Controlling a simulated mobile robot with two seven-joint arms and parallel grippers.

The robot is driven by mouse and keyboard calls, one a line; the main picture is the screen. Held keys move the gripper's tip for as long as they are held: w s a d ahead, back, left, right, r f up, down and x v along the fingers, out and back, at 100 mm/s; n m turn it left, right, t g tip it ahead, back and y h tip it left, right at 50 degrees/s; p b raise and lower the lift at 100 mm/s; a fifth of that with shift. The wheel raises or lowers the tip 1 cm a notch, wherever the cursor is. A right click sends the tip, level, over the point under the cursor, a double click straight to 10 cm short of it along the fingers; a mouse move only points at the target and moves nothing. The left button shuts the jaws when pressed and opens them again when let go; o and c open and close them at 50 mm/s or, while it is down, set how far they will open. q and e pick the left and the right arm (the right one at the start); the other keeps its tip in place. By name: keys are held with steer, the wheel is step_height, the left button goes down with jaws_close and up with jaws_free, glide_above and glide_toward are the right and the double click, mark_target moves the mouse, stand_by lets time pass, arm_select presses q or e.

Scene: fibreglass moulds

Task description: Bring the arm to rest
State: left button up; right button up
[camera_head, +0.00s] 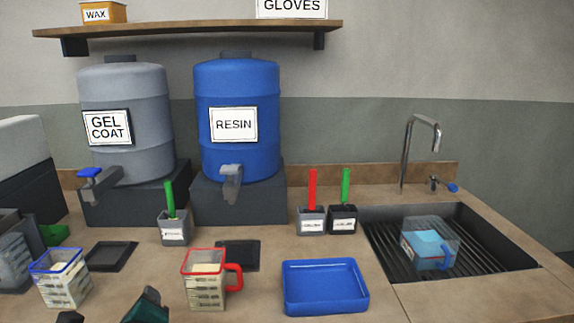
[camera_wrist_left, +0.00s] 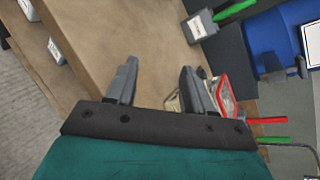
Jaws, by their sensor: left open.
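My left gripper (camera_wrist_left: 158,82) is open in the left wrist view, with its two grey fingers apart and nothing between them but the bare countertop behind. In the head view, only a teal and black part of my left arm (camera_head: 148,307) shows at the bottom edge, in front of the counter. The red-rimmed measuring cup (camera_head: 205,283) stands on the counter beyond it; in the wrist view it is partly hidden behind the right-hand finger. I cannot tell the exact gap between them. My right gripper is in neither view.
A blue-rimmed cup (camera_head: 60,282) stands at left, a blue tray (camera_head: 325,287) at right. Behind are the gel coat drum (camera_head: 128,150), resin drum (camera_head: 237,165) and holders with red and green handles (camera_head: 312,222). The sink (camera_head: 490,235) holds a clear blue cup (camera_head: 430,245).

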arm_select(q)
steer(key=s+d+f+n+g+h, duration=0.2)
steer(key=s+f+n+g+h, duration=0.3)
steer(key=s+n, duration=0.6)
steer(key=s+d+f+n+g+h, duration=0.1)
steer(key=s+d+f+n+g, duration=0.25)
steer(key=s+f+n, duration=0.6)
steer(key=w+d+f+t+h, duration=0.1)
steer(key=w+d+f+t, duration=0.1)
steer(key=w+f+t, duration=0.2)
step_height(320, 180, down, 3)
steer(key=t, duration=0.3)
steer(key=shift+w+h, duration=0.4)
